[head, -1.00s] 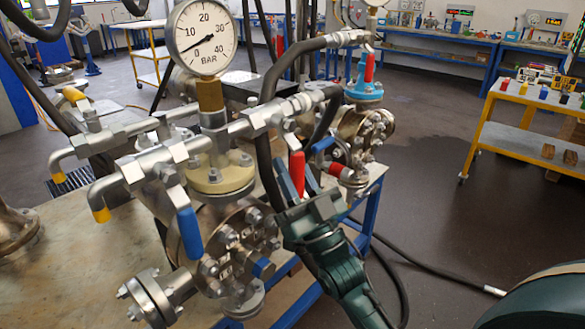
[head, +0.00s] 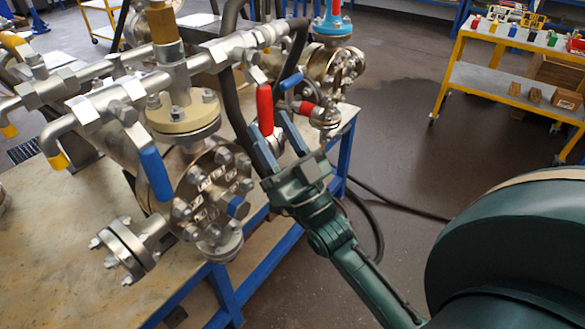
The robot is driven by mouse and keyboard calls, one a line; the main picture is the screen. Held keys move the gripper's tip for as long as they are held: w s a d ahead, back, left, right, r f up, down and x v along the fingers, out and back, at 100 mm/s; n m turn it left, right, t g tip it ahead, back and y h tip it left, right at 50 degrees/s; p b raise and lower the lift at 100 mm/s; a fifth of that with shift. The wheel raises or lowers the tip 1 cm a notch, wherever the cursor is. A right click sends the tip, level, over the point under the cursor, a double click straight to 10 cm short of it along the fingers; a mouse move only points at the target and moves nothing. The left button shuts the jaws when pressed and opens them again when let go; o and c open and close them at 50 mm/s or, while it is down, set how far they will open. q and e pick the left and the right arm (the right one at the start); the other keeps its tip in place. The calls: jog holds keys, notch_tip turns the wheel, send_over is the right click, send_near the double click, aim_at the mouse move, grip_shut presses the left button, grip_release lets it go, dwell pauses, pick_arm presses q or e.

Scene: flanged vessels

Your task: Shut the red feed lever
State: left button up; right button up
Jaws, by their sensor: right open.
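The red feed lever (head: 265,108) hangs from a valve on the silver pipework of the near vessel, with its red grip pointing down. My right gripper (head: 270,130) comes in from the lower right. It is open, with its two blue fingers pointing up and left towards the lower end of the red lever. The lever's end shows around the gap between the fingertips. I cannot tell whether the lever is inside the gap or behind it, or whether they touch. My left gripper is not in view.
A blue lever (head: 155,173) hangs left on the same pipework. The flanged vessel (head: 213,188) stands on a blue-framed bench (head: 85,235). A second vessel (head: 335,70) with a smaller red handle is behind. A yellow trolley (head: 500,78) stands right; floor between is open.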

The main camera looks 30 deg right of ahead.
jog(key=b+v, duration=0.1)
jog(key=v, duration=0.7)
